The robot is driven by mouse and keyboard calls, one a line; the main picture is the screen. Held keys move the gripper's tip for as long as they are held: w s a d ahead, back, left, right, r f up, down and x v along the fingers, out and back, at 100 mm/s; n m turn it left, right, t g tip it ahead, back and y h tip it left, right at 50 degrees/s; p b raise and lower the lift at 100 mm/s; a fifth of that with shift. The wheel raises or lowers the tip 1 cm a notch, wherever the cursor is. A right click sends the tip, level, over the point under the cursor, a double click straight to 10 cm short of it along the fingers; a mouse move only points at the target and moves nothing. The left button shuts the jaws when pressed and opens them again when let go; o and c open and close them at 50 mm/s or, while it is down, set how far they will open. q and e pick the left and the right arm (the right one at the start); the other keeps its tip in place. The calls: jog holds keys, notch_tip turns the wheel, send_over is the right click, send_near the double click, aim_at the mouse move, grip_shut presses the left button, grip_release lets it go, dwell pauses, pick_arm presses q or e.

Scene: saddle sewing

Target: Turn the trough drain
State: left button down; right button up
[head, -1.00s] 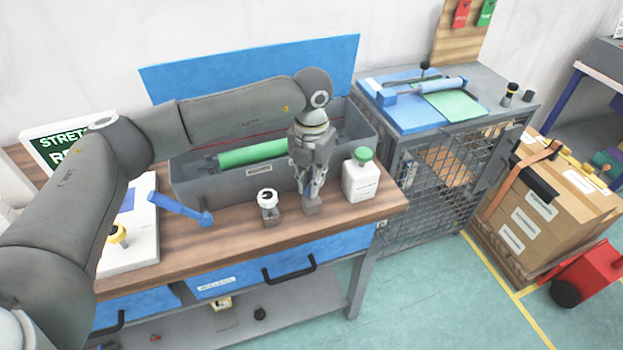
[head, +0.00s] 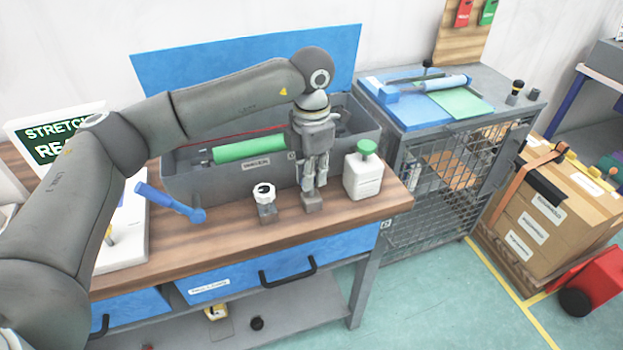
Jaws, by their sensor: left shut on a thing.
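The trough (head: 225,182) is a long grey box on the wooden bench, with a green roller (head: 249,149) inside. My left gripper (head: 312,190) points down at the trough's front right. It is shut on the top of a small fitting with a grey block base (head: 313,204), which I take to be the trough drain. The fingers hide the fitting's top part. My right gripper is not in view.
A white bottle with a green cap (head: 363,172) stands close to the right of the gripper. A blue crank handle (head: 170,203) sticks out at the trough's left. A mesh cabinet (head: 440,190) stands right of the bench (head: 240,238).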

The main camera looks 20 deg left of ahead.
pick_arm(q)
jog(key=shift+m+b, duration=0.3)
jog(key=shift+m, duration=0.3)
jog(key=c, duration=1.4)
grip_release()
notch_tip(320, 180, up, 12)
jog(key=shift+r, duration=0.1)
